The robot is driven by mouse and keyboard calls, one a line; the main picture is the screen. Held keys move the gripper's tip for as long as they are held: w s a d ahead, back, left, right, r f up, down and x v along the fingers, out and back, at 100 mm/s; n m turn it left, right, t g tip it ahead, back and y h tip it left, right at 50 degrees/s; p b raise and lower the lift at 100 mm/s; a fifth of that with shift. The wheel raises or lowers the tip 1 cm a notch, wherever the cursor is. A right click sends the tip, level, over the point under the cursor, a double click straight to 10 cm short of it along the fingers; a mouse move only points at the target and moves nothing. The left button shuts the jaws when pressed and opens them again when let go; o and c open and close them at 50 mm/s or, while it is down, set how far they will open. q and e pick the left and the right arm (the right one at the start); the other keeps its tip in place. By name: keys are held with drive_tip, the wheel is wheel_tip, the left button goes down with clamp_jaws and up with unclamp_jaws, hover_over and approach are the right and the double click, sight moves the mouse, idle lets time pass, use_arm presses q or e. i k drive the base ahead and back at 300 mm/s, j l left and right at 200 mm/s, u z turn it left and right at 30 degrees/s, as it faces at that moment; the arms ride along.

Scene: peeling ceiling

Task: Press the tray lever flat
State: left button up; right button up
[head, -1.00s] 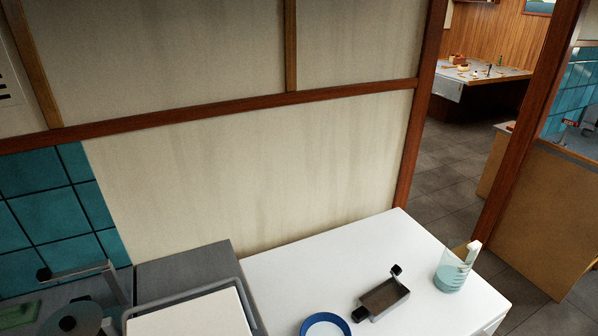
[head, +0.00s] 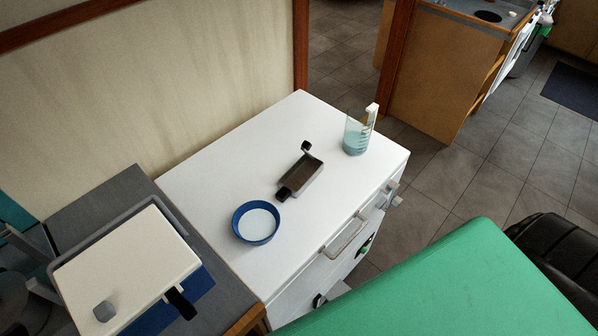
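A small grey metal tray (head: 304,178) with a brown inside rests on the white cabinet top. A black-tipped lever (head: 306,147) sticks up at its far end, raised and not flat. A black block (head: 284,194) sits at the tray's near end; I cannot tell if it is a handle. Neither of my grippers shows in the head view.
A blue bowl (head: 256,223) with white inside stands left of the tray. A clear jug of bluish liquid (head: 357,132) stands to its right. A cream-lidded box (head: 127,265) is at lower left. A green surface (head: 450,290) fills the lower right.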

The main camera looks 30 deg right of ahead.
sight(305, 146)
drive_tip(key=k+l+u, duration=0.2)
drive_tip(key=k+l, duration=0.55)
drive_tip(key=l+u, duration=0.2)
drive_tip(key=l, duration=0.85)
drive_tip(key=l+u, duration=0.2)
drive_tip(key=l, duration=0.8)
drive_tip(key=k, duration=0.05)
